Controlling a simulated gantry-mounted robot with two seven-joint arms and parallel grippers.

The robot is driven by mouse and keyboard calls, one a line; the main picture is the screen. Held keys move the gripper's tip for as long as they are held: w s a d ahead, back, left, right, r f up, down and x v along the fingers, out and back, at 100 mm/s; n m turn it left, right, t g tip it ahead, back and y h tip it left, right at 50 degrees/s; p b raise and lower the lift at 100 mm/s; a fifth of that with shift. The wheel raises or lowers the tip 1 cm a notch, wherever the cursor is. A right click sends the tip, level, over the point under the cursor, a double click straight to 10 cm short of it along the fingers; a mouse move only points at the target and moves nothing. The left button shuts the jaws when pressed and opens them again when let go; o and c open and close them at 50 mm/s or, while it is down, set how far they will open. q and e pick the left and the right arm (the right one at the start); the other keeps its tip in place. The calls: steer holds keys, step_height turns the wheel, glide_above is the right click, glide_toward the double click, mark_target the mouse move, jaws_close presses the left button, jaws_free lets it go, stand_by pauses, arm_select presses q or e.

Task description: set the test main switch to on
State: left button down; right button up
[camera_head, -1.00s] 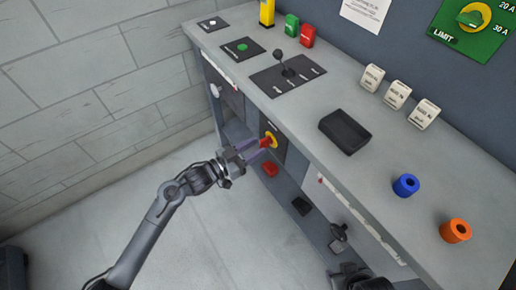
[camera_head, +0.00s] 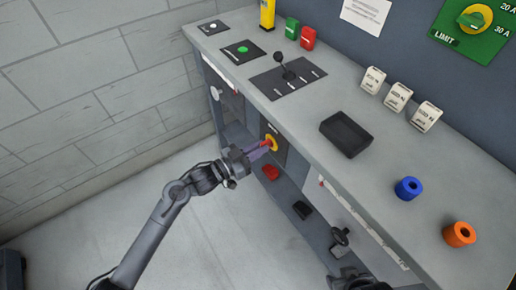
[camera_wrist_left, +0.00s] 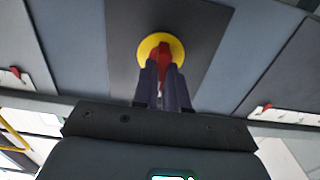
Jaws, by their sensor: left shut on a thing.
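The main switch is a red handle on a yellow round plate (camera_head: 273,143), set on a dark panel in the bench's front face. In the left wrist view the yellow plate (camera_wrist_left: 147,45) has the red handle (camera_wrist_left: 163,58) standing upright in front of it. My left gripper (camera_head: 262,148) is shut on the red handle, with one finger on each side of it; it fills the lower middle of the left wrist view (camera_wrist_left: 163,82). The handle's lower part is hidden between the fingers. The switch's labels cannot be read. Part of my right arm shows at the bottom edge; its fingers cannot be made out.
The bench top (camera_head: 300,115) carries a black tray (camera_head: 346,133), a lever panel (camera_head: 286,76), a blue ring (camera_head: 408,188) and an orange ring (camera_head: 458,234). A red thing (camera_head: 271,172) and a black thing (camera_head: 302,210) lie below on the low shelf. The floor at left is clear.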

arm_select(q)
steer(key=shift+m, duration=0.3)
steer(key=shift+s+d+f+m+p, duration=0.1)
steer(key=shift+m+p, duration=0.05)
steer(key=shift+m, duration=2.7)
steer(key=shift+s+a+f+m+p, duration=0.1)
steer(key=shift+m+p, duration=0.1)
steer(key=shift+m, duration=2.7)
steer(key=shift+d+f+m+p, duration=0.1)
steer(key=shift+m+p, duration=0.05)
steer(key=shift+m, duration=2.7)
steer(key=c, duration=1.2)
jaws_free()
steer(key=shift+o, duration=0.2)
